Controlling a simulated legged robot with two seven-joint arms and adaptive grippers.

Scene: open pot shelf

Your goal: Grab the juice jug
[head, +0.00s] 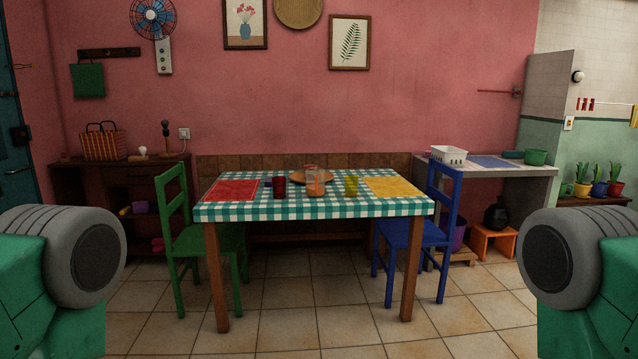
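A clear jug with orange-red contents in its lower part (314,185) stands upright near the middle of the table. It looks like the juice jug. A dark red glass (279,187) stands to its left and a yellow-green glass (351,186) to its right, both apart from it. A round brown tray or plate (298,179) lies behind it, partly hidden. Neither of my grippers is in view. Only green and grey parts of my arms show at the left and right edges, well short of the table.
The table has a green checked cloth (240,211), with a red mat (232,190) at left and a yellow mat (393,187) at right. A green chair (173,242) and a blue chair (446,240) flank it. The tiled floor before the table is clear.

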